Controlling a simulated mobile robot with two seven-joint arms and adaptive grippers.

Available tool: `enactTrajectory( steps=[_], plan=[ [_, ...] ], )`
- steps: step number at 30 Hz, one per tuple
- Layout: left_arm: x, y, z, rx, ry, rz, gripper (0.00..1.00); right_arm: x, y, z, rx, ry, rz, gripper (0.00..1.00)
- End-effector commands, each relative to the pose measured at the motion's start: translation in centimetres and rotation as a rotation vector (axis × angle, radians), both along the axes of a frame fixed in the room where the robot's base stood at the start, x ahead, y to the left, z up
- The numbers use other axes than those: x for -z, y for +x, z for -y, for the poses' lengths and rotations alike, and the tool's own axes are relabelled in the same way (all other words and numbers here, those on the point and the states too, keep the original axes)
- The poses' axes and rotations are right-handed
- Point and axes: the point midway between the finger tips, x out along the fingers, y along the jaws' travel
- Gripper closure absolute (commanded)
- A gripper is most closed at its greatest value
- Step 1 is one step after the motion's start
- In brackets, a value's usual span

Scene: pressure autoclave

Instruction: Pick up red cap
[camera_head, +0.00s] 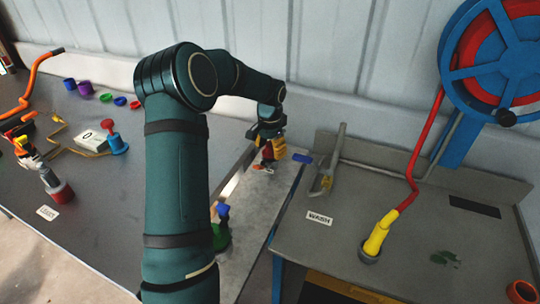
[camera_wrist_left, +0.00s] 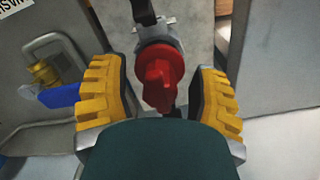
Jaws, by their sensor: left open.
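A red cap (camera_wrist_left: 163,75) with a narrow grip sits on a round grey metal fitting (camera_wrist_left: 155,32) in the left wrist view. My left gripper (camera_wrist_left: 160,97) is open, with one yellow ridged finger on each side of the cap and a visible gap on both sides. In the head view my left gripper (camera_head: 270,146) is over the narrow grey counter, and a bit of the red cap (camera_head: 267,152) shows beside its yellow finger. The cap's lower part is hidden there. My right gripper is not in view.
The wash bench (camera_head: 450,215) with a hose and yellow nozzle (camera_head: 377,238) is at right. The dark table (camera_head: 110,185) at left holds small coloured caps and tools. A green-and-blue item (camera_head: 221,230) stands near my arm.

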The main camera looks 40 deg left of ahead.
Motion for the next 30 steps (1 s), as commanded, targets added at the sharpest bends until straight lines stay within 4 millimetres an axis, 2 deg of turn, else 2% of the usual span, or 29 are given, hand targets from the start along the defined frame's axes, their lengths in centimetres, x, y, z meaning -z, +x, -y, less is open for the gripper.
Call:
enactTrajectory(
  steps=[7,12,23,26,30],
  plan=[
    [0.1,0.0,0.0,-0.001,0.0,0.001,0.41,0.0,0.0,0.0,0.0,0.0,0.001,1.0],
    [0.1,0.0,0.0,-0.001,0.0,0.001,1.0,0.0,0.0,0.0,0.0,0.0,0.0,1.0],
    [-0.1,0.0,0.0,0.0,0.0,0.001,1.0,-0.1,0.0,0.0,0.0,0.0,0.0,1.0],
    [-1.1,0.1,0.0,0.0,0.002,0.003,1.0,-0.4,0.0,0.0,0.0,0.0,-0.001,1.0],
    [-3.7,0.1,0.0,-0.002,0.002,0.005,1.0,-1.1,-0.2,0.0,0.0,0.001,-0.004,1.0]
  ],
)
